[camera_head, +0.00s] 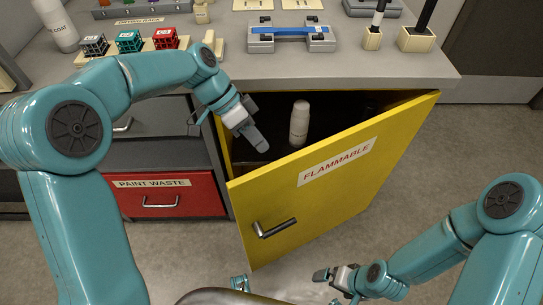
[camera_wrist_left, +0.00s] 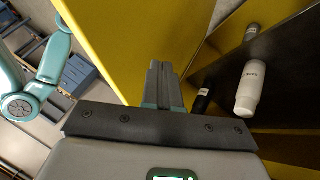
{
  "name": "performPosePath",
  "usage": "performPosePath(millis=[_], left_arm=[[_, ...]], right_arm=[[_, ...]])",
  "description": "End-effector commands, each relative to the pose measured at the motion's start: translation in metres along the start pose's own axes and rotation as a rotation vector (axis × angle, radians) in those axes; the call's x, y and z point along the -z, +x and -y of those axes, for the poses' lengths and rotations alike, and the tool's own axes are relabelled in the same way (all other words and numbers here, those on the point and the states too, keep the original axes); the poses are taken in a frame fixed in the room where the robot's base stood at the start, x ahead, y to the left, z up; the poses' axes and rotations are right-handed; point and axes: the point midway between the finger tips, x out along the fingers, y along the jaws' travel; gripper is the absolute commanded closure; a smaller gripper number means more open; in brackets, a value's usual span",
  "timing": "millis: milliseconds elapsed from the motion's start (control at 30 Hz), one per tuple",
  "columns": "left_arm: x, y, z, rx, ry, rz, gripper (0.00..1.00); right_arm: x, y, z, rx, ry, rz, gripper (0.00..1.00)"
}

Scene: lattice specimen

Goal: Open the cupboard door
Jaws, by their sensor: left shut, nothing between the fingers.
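The yellow cupboard door (camera_head: 330,190), labelled FLAMMABLE, stands partly open, swung out from its right side. Its dark bar handle (camera_head: 274,228) is at the lower left of its front. My left gripper (camera_head: 259,143) is shut and empty, in the gap between the door's free edge and the cupboard. In the left wrist view its closed fingers (camera_wrist_left: 161,82) point inward beside the yellow door panel (camera_wrist_left: 130,40); I cannot tell whether they touch it. A white bottle (camera_head: 299,123) stands inside the cupboard. My right gripper (camera_head: 322,275) is low in front of the door, apart from it.
The grey worktop (camera_head: 225,50) above holds small coloured crates, a blue-handled fixture (camera_head: 290,36) and wooden holders. A red PAINT WASTE drawer (camera_head: 165,195) is left of the cupboard. A dark bottle (camera_wrist_left: 202,101) shows inside the cupboard. The floor right of the door is clear.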

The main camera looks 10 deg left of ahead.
Motion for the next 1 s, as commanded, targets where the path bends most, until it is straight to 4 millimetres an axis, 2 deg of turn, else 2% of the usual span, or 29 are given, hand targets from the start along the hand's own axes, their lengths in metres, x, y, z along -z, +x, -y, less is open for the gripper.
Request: performPosePath(millis=[67,200,300,1000], left_arm=[[-0.001,0.018,0.0,-0.002,0.001,0.002,1.0],[0.001,0.026,-0.02,0.0,0.004,0.001,1.0],[0.003,0.031,-0.028,0.001,0.003,0.0,1.0],[0.007,0.038,-0.037,0.004,-0.003,-0.003,1.0]], right_arm=[[0.0,0.005,-0.002,0.0,0.0,0.0,0.0],[0.0,0.007,-0.003,0.0,0.0,0.0,0.0],[0.0,0.008,-0.003,0.0,0.0,0.0,0.0],[0.0,0.01,-0.004,0.0,0.0,0.0,0.0]])
